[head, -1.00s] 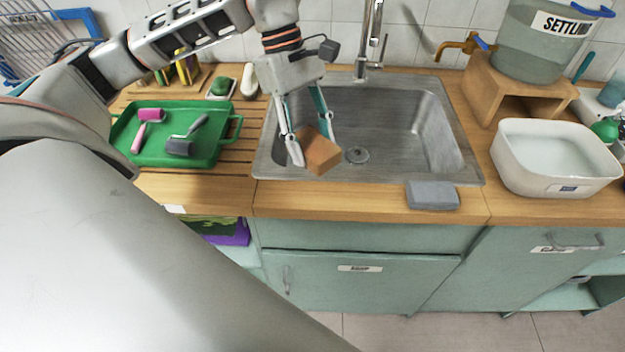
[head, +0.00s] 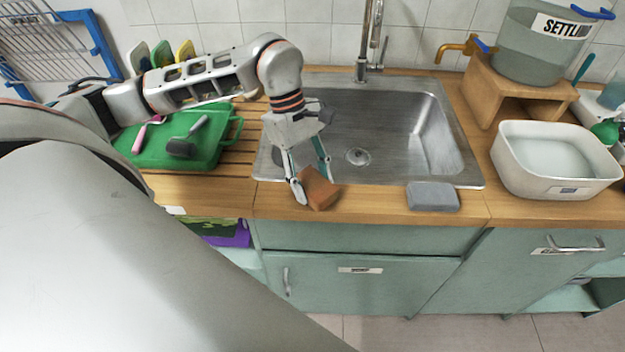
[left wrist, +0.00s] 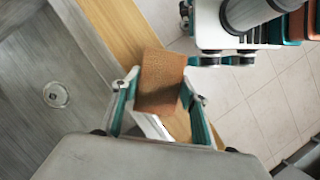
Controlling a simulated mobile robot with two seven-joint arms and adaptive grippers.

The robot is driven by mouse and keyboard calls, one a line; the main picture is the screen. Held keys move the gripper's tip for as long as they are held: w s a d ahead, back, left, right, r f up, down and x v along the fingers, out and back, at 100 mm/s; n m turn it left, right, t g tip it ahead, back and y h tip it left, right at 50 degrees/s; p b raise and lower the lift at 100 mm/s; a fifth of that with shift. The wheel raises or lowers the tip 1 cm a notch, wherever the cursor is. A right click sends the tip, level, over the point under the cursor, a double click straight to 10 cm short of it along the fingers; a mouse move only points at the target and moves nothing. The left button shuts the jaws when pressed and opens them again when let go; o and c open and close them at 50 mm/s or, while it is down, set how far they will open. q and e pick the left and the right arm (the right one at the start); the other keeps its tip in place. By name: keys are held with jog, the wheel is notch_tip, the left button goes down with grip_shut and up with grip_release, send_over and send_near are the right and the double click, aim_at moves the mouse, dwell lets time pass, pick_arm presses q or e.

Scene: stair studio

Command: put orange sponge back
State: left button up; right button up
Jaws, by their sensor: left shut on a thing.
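The orange sponge (head: 320,190) is a small block held between the fingers of my left gripper (head: 312,190). In the head view it is at the front edge of the sink, over the wooden counter strip. It also shows in the left wrist view (left wrist: 160,82), tilted between the two fingertips, with the counter edge behind it. I cannot tell whether its underside touches the counter. My right gripper is not in view.
A grey sponge (head: 433,196) lies on the front counter strip to the right. The metal sink (head: 400,130) is empty. A green tray (head: 205,150) with small rollers is at left. A white basin (head: 550,185) and a wooden stand (head: 510,95) are at right.

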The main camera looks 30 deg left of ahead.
pick_arm(q)
jog(key=shift+f, duration=0.3)
jog(key=o, duration=1.1)
jog(key=shift+c, duration=0.2)
jog(key=shift+r, duration=0.5)
jog(key=v, duration=1.1)
jog(key=shift+a+r, duration=0.2)
jog(key=shift+r, duration=0.15)
